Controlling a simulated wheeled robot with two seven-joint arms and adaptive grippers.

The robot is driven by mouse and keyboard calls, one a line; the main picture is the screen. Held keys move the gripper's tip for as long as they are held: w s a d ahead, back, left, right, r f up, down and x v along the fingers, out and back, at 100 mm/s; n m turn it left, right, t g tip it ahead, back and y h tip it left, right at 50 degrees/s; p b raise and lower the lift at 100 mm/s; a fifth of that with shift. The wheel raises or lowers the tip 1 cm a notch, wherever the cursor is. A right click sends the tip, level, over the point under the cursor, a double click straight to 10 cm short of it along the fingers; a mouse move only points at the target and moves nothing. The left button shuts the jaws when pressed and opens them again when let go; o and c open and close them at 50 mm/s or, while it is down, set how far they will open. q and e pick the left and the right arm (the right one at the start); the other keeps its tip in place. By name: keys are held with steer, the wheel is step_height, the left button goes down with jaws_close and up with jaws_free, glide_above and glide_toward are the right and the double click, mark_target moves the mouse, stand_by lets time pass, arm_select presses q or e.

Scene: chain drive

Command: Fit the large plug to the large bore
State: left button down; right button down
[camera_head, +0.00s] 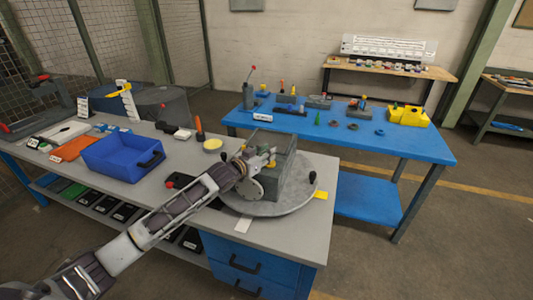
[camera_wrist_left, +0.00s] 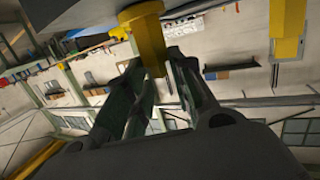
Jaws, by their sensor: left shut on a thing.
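A grey-green box-shaped housing (camera_head: 292,182) stands on the round grey turntable (camera_head: 245,207) at the right end of the grey bench. My left gripper (camera_head: 268,160) is at the upper left side of this housing. In the left wrist view the fingers (camera_wrist_left: 155,82) are shut on a yellow flanged plug (camera_wrist_left: 148,38). The plug's wide end is up against or just in front of a grey surface (camera_wrist_left: 75,12); I cannot tell whether it touches or has entered a hole. The large bore is not visible. My right gripper is not in view.
A blue bin (camera_head: 122,157) and an orange-tipped cone (camera_head: 199,130) stand on the bench left of the turntable, with a pale yellow disc (camera_head: 213,144). Another yellow part (camera_wrist_left: 287,25) shows in the wrist view.

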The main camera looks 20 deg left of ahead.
arm_select(q)
steer(key=c, duration=1.1)
jaws_free()
steer(key=shift+f, duration=0.1)
steer(key=shift+c, duration=0.2)
steer(key=v, duration=1.2)
stand_by(0.8)
